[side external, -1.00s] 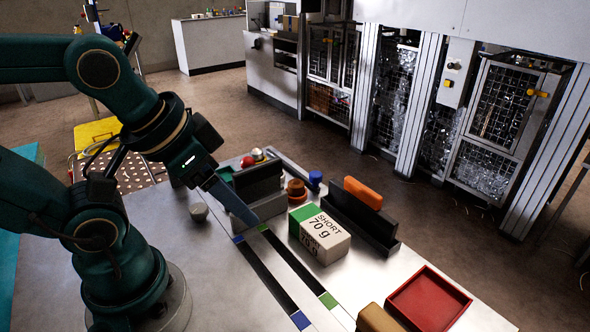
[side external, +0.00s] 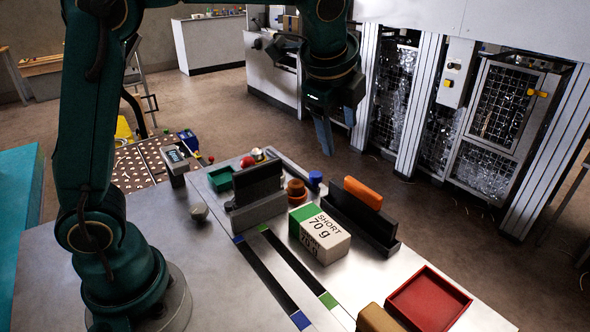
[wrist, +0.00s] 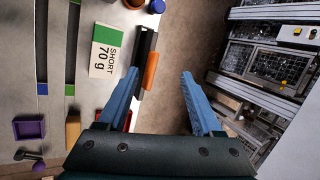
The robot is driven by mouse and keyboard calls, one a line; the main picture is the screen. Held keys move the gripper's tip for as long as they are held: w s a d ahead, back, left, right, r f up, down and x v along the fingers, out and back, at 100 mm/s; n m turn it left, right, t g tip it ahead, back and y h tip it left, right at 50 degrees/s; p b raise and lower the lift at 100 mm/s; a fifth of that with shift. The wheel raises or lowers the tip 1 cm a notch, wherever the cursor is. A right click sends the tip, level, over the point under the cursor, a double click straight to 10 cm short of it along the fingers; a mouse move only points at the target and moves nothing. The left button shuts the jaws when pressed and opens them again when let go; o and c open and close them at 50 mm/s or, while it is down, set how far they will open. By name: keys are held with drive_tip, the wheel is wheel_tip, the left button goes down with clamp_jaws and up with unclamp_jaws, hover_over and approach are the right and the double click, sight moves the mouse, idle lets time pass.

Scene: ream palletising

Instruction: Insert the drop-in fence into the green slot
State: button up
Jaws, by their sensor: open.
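The drop-in fence looks to be the dark piece with the orange grip (side external: 363,193), standing in a long black holder (side external: 346,224) right of the labelled ream. The orange grip also shows in the wrist view (wrist: 150,72). The green slot (side external: 292,263) is a dark strip in the table with green ends, and it is empty. A similar slot with blue ends (side external: 268,276) runs beside it. My gripper (side external: 325,140) is open and empty, raised above and beyond the holder. In the wrist view my gripper (wrist: 160,74) has its left finger overlapping the holder.
A ream marked SHORT 70 g (side external: 320,236) lies between the green slot and the holder. A grey block with a dark upright plate (side external: 258,184) stands at the slots' far end. A red tray (side external: 428,300) and a tan block (side external: 378,319) are at front right.

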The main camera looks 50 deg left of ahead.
drive_tip(key=m, duration=0.2)
hover_over(361, 190)
drive_tip(key=s, duration=0.2)
wheel_tip(361, 190, down, 4)
drive_tip(key=shift+g+y, duration=0.3)
drive_tip(key=shift+g, duration=0.5)
drive_tip(key=f, duration=0.4)
drive_tip(key=w+d+f, duration=0.1)
drive_tip(key=f, duration=0.1)
drive_tip(key=shift+x, duration=2.4)
drive_tip(key=shift+d, duration=0.1)
clamp_jaws()
drive_tip(key=shift+w+r, duration=0.15)
